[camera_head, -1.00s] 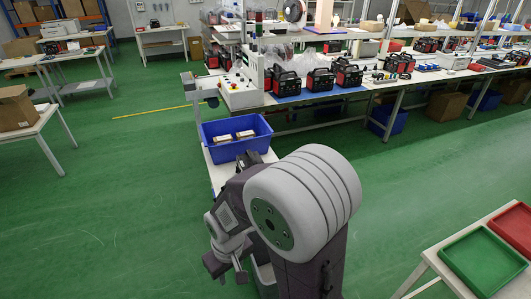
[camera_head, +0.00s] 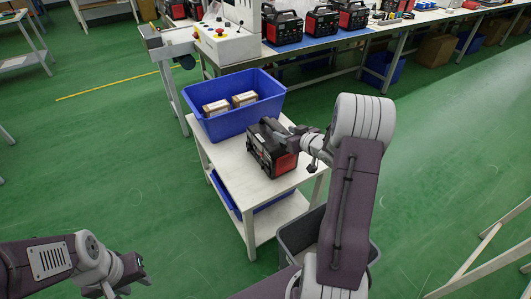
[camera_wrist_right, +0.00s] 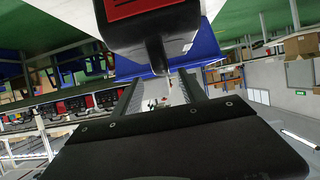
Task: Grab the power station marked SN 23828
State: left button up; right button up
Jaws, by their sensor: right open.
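A black and red power station (camera_head: 272,150) stands upright on a small white table (camera_head: 222,158); I cannot read a serial number on it. Its dark body also shows upside down in the right wrist view (camera_wrist_right: 165,22), with its handle (camera_wrist_right: 157,55) between or just beyond the fingers. My right gripper (camera_head: 303,138) is at the handle's right end, its jaws (camera_wrist_right: 160,92) apart; contact is unclear. More power stations (camera_head: 284,27) stand in a row on the blue mat of the back bench. My left gripper (camera_head: 132,287) is low at the left, away from everything, its fingertips unclear.
A blue bin (camera_head: 236,122) holding two cartons (camera_head: 217,107) sits behind the power station on the small table. A blue bin (camera_head: 227,195) is on the lower shelf. A grey bin (camera_head: 293,238) stands below at the right. The green floor at the left is free.

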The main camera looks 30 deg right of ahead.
aim_at(275, 126)
jog(key=shift+r, duration=0.1)
jog(key=shift+w+a, duration=0.1)
jog(key=shift+w, duration=0.05)
jog(key=x, duration=0.2)
jog(key=shift+w+f+b, duration=0.25)
jog(key=shift+w+b, duration=0.05)
jog(key=shift+b, duration=0.05)
jog(key=shift+w+f, duration=0.1)
jog(key=shift+w, duration=0.4)
jog(key=b+x, duration=0.1)
jog(key=x, duration=0.4)
jog(key=shift+w+a+b, duration=0.1)
jog(key=shift+a+b, duration=0.1)
jog(key=shift+b, duration=0.1)
jog(key=shift+r, duration=0.25)
grip_shut()
jog(key=shift+w+r, duration=0.1)
jog(key=shift+r, duration=0.1)
